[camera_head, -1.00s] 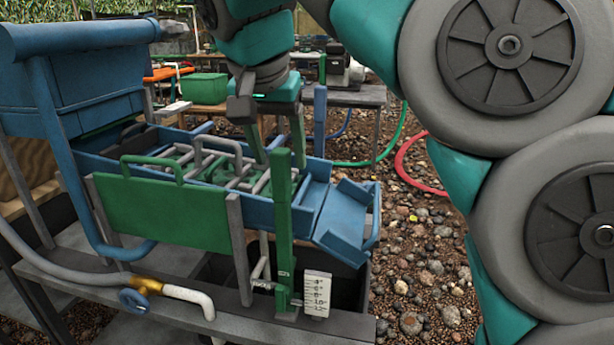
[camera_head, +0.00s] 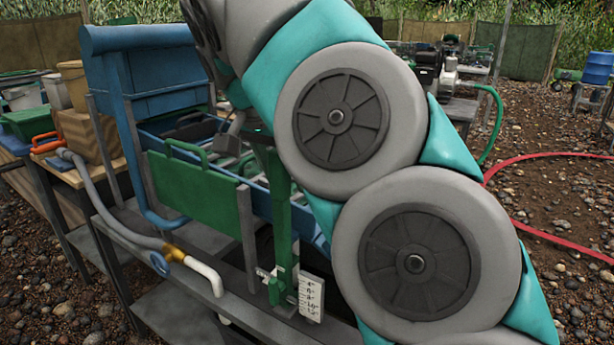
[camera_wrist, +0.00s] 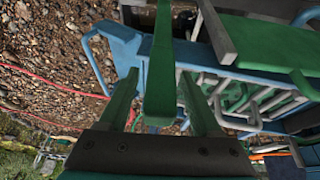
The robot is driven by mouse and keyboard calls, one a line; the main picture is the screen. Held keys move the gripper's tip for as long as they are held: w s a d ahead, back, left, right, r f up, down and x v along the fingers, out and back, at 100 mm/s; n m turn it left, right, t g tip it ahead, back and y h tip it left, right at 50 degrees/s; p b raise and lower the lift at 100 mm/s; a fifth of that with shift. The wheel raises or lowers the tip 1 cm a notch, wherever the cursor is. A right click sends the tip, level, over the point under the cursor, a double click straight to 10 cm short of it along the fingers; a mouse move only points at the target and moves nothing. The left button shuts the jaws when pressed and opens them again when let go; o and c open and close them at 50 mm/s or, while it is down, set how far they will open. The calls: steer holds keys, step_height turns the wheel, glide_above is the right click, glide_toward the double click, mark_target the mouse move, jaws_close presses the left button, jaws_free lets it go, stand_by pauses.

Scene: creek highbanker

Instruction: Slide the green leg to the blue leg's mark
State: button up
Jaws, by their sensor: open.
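The green leg (camera_head: 281,215) is an upright green post at the front right corner of the blue highbanker (camera_head: 165,100). A green clamp (camera_head: 276,291) and a white numbered scale plate (camera_head: 311,297) are at its foot. In the wrist view the green leg (camera_wrist: 161,65) runs between the two fingers of my gripper (camera_wrist: 158,73). The gripper is open, with a finger on each side; I cannot tell whether either touches. In the head view my arm hides much of the gripper and the area behind the leg. The blue leg's mark cannot be made out.
A red hose (camera_head: 565,233) lies on open gravel at the right. A wooden table (camera_head: 75,178) stands at the left.

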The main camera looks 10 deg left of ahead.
steer(key=shift+f, duration=0.15)
steer(key=shift+c, duration=0.2)
jaws_close()
stand_by(0.4)
stand_by(0.9)
